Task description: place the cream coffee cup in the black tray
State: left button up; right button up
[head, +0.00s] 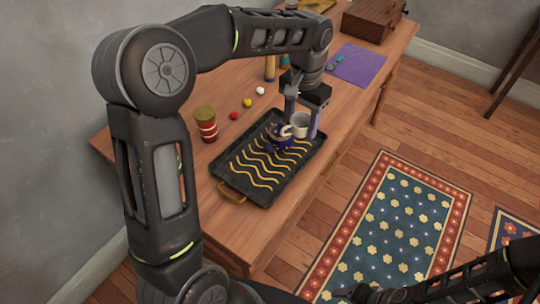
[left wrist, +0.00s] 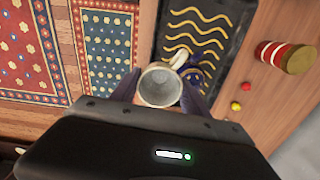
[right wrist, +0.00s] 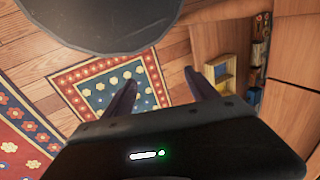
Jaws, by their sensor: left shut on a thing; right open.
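The cream coffee cup (head: 300,121) is between the fingers of my left gripper (head: 302,116), at the far right end of the black tray (head: 257,203). The left wrist view shows the cup (left wrist: 158,86) mouth toward the camera, its handle toward the tray (left wrist: 232,22), with my left gripper (left wrist: 160,94) shut on it. I cannot tell whether its base touches the tray. A dark blue teapot (head: 277,139) is on the tray, close beside the cup. My right gripper (right wrist: 160,92) is open and empty, away from the table.
A red-banded jar (head: 206,125) and small red, yellow and white balls (head: 247,102) stand behind the tray. A purple mat (head: 358,64) and a wooden box (head: 374,18) are at the far end. Patterned rugs (head: 392,228) lie on the floor. The tray's near half is free.

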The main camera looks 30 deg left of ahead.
jog(key=o, duration=0.5)
notch_tip(320, 180, down, 2)
jog(key=shift+b, duration=0.85)
pick_arm(q)
jog(key=s+a+f+m+b, duration=0.1)
jog(key=s+a+f+m, duration=0.2)
jog(key=s+a+m, duration=0.7)
jog(key=shift+s+a+f+m, duration=0.2)
jog(key=shift+a+f+m, duration=0.1)
jog(key=shift+a+m, duration=1.45)
pick_arm(e)
jog(key=shift+o, duration=0.2)
jog(key=shift+f, duration=0.6)
pick_arm(q)
jog(key=shift+a+n, duration=0.2)
jog(key=shift+n, duration=0.05)
